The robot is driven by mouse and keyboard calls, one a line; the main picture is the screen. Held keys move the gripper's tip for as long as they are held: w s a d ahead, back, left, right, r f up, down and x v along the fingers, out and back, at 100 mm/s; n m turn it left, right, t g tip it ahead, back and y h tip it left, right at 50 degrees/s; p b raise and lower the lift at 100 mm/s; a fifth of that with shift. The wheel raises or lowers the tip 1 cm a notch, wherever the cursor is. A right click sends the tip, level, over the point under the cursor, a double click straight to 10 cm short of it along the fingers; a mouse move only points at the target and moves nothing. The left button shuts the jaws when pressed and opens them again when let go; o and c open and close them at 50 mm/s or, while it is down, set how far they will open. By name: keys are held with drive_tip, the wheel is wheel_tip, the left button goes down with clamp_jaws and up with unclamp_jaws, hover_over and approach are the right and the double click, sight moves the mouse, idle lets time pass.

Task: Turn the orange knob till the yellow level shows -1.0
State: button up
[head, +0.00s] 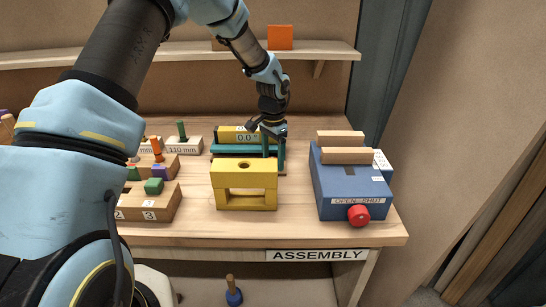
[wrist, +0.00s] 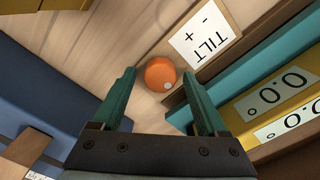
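The orange knob (wrist: 160,74) with a white dot on its rim shows in the wrist view beside a TILT plate (wrist: 205,40) marked minus and plus. My gripper (wrist: 158,80) is open, with one green finger on each side of the knob and visible gaps between. I cannot tell how deep the fingertips reach. The yellow level (wrist: 247,113) shows readouts of 0.0 in the wrist view. In the head view the level (head: 230,133) lies along a teal bar (head: 235,149), and my gripper (head: 273,153) points down at its right end, hiding the knob.
A yellow block frame (head: 244,200) stands in front of the bar. A blue box (head: 350,185) with a red knob (head: 358,215) and wooden bars stands to the right. Wooden blocks with coloured pegs (head: 150,200) stand left. A shelf (head: 190,52) runs behind.

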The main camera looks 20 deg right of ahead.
clamp_jaws()
idle(0.4)
drive_tip(key=n+b, duration=0.2)
drive_tip(key=n, duration=0.1)
drive_tip(key=shift+n, duration=0.3)
drive_tip(key=shift+n+b, duration=0.85)
drive_tip(key=shift+n, duration=1.15)
drive_tip(key=shift+w, duration=0.1)
drive_tip(key=shift+o, duration=0.5)
unclamp_jaws()
